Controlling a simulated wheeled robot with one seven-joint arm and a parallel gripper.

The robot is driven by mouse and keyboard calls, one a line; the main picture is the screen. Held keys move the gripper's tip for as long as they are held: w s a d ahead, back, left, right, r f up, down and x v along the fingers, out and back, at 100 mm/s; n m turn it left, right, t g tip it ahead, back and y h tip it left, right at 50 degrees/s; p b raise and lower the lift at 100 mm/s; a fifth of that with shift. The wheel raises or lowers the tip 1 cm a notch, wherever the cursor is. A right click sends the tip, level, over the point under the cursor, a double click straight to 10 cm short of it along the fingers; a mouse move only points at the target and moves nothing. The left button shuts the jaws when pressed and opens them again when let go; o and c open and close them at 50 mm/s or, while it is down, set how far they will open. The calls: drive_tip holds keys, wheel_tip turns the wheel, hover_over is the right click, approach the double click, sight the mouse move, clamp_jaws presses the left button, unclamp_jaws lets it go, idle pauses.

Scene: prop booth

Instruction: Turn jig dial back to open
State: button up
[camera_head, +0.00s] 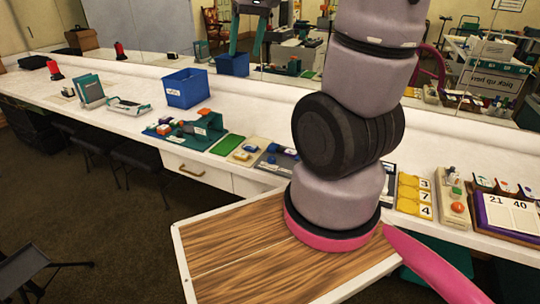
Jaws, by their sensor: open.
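My gripper (245,50) hangs at the top of the head view, its two teal fingers apart and pointing down, with nothing seen between them. It appears in front of the mirror behind the counter. A teal fixture (212,127) with orange and red parts stands on the counter below it, just in front of the blue bin. It may be the jig. Its dial and the dial's setting are too small to tell. My arm covers part of the counter to the right.
A blue bin (186,88) stands behind the fixture. A green tray (228,145) and small panels lie to its right. Yellow number tiles (408,194), a button box (454,206) and a number board (508,214) are farther right. The white counter (150,72) has bare stretches at left.

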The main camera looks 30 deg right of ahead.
drive_tip(key=w+d+f+n+g+h, duration=0.15)
drive_tip(key=w+f, duration=0.25)
drive_tip(key=f, duration=0.4)
drive_tip(key=w+d+f+n+g+h, duration=0.1)
drive_tip(key=w+d+f+n+g, duration=0.15)
drive_tip(key=w+f, duration=0.45)
drive_tip(key=n+g+h, duration=0.2)
drive_tip(key=n, duration=0.2)
approach(271, 157)
drive_tip(key=x, duration=0.8)
drive_tip(key=shift+s+f, duration=0.15)
drive_tip(key=shift+f, duration=0.15)
clamp_jaws()
